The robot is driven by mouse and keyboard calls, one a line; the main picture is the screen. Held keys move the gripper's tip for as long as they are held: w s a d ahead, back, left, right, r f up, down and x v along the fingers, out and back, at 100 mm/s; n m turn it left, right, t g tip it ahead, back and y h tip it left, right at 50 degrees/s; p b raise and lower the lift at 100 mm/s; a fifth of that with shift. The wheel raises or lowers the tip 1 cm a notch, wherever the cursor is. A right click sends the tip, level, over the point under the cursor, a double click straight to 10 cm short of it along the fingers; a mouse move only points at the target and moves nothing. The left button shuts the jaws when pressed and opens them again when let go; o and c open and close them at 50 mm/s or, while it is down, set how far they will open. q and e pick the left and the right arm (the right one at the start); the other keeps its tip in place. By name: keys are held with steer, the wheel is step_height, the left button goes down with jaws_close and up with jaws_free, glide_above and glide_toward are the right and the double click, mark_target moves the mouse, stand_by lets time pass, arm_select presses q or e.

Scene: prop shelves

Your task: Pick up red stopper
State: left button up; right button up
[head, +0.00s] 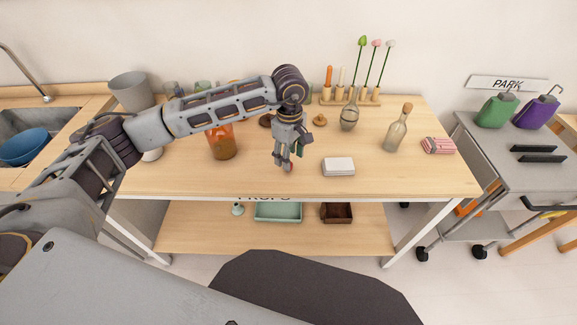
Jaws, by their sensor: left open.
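A small red thing, which looks like the red stopper (291,168), sits on the wooden table (440,182) near its front edge. My left gripper (285,164) is open and points down right at it, with the fingertips around or just beside it. The fingers cover part of the stopper, and I cannot tell whether they touch it. My right gripper is not in view.
A white box (338,166) lies just right of the gripper. An orange jar (222,142) stands to the left under my arm. A glass bottle (397,130), a grey vase (349,117) and a striped cloth (438,146) are further right. The table's front middle is mostly clear.

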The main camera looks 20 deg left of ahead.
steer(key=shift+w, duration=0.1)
arm_select(q)
steer(key=shift+f, duration=0.15)
steer(key=shift+a+f, duration=0.1)
steer(key=shift+f, duration=0.1)
steer(key=f, duration=0.3)
steer(key=shift+w+a+f+p, duration=0.15)
steer(key=shift+w+f+p, duration=0.15)
steer(key=shift+f, duration=0.45)
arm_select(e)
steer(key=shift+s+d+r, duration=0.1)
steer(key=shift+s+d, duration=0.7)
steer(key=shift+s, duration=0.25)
arm_select(q)
steer(key=shift+c, duration=0.5)
steer(key=c, duration=0.7)
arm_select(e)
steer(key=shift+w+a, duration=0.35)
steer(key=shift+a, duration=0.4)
